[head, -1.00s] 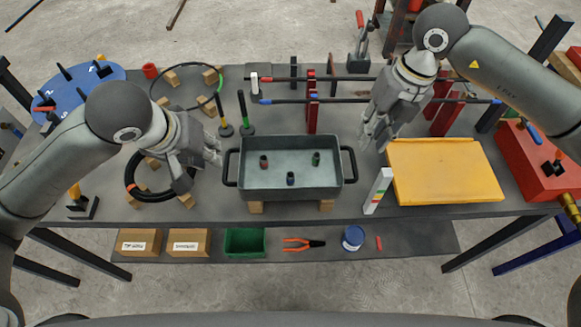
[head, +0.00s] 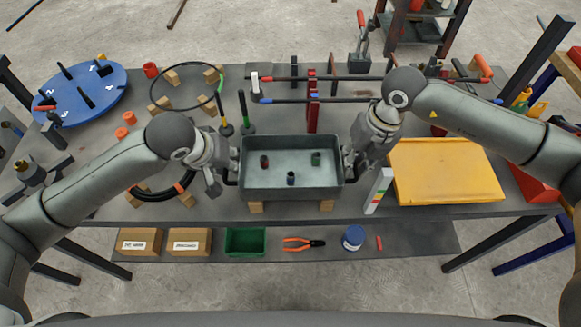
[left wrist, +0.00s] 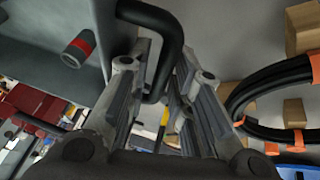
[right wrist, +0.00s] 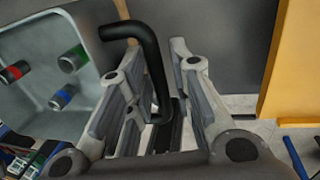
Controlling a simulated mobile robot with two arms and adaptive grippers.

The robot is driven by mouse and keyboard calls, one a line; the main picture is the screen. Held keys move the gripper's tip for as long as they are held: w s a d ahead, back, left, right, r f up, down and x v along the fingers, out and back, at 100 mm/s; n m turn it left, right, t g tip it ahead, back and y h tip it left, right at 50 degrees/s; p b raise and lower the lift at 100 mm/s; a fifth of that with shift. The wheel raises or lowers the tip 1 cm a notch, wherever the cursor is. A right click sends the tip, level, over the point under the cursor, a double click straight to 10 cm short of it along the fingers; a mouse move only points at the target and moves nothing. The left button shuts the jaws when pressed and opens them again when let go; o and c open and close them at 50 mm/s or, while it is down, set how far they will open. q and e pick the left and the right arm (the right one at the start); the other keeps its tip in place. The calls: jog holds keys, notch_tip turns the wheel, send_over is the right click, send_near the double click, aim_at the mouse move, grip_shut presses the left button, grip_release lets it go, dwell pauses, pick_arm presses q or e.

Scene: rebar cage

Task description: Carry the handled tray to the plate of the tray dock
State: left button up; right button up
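The handled tray (head: 270,194) is a grey open box on wooden blocks at the middle of the bench, with a black bent handle at each end. Inside stand three small cylinders with red, blue and green bands. My left gripper (head: 228,176) is at the left handle; in the left wrist view the handle (left wrist: 172,40) lies between its open fingers. My right gripper (head: 350,165) is at the right handle; in the right wrist view the handle (right wrist: 150,50) lies between its open fingers. A yellow plate (head: 445,172), apparently the dock's, lies to the right.
A white upright marker (head: 379,190) stands between tray and yellow plate. Two hammers (head: 243,110) stand behind the tray's left end. Rods on red supports (head: 313,105) lie behind it. A black ring (head: 155,195) lies left. A blue disc (head: 80,95) is far left.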

pick_arm(q)
jog(key=shift+c, duration=0.5)
pick_arm(e)
jog(key=shift+c, duration=0.5)
pick_arm(q)
grip_shut()
pick_arm(e)
grip_shut()
pick_arm(q)
jog(key=shift+r, duration=0.15)
pick_arm(e)
jog(key=shift+r, duration=0.15)
